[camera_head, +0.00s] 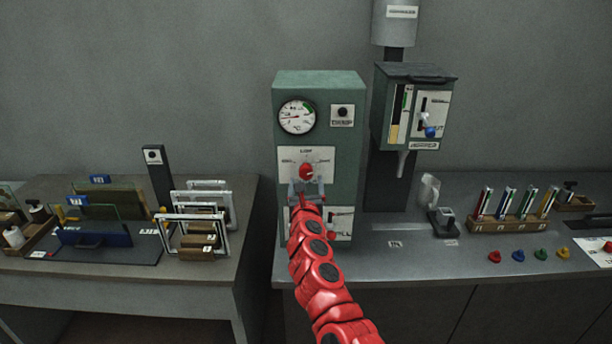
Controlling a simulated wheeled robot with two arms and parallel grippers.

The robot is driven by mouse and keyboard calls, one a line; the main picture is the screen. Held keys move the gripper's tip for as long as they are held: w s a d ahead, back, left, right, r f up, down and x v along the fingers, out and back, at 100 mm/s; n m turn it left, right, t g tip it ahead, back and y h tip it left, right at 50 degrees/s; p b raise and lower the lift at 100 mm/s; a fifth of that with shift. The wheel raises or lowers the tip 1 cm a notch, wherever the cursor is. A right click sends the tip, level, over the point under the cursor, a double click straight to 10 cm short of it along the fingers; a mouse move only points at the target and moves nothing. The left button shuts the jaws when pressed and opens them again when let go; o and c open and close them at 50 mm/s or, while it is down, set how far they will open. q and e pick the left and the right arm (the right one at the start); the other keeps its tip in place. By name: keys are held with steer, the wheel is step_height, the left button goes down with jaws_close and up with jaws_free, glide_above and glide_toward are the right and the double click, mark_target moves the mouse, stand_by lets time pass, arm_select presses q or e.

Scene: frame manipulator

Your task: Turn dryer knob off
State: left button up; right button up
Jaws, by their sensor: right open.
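The dryer is a tall green cabinet (318,84) on the grey counter, with a round gauge (297,117) at its upper left. A red knob (306,171) sits on a white label plate in the middle of its front. My right gripper (306,186) is open just below and in front of the red knob; I cannot tell whether a finger touches it. My red right arm rises from the bottom and hides part of the lower panel (341,221). My left gripper is not in view.
Right of the dryer hangs a green dispenser box (427,78) with a blue-tipped lever. The right counter holds a rack of colored tubes (515,224) and several small colored pieces. The left table (120,272) holds frames and a blue holder. A gap separates table and counter.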

mark_target(306, 174)
steer(key=w, duration=0.3)
steer(key=shift+w+a+f, duration=0.2)
steer(key=shift+w+f, duration=0.05)
steer(key=shift+w, duration=0.15)
steer(key=shift+w+d+r+b, duration=0.1)
steer(key=shift+w+b, duration=0.15)
steer(key=shift+w, duration=0.25)
steer(key=shift+w+d+r+b, duration=0.1)
steer(key=shift+w+b, duration=0.15)
steer(key=shift+w, duration=0.2)
jaws_close()
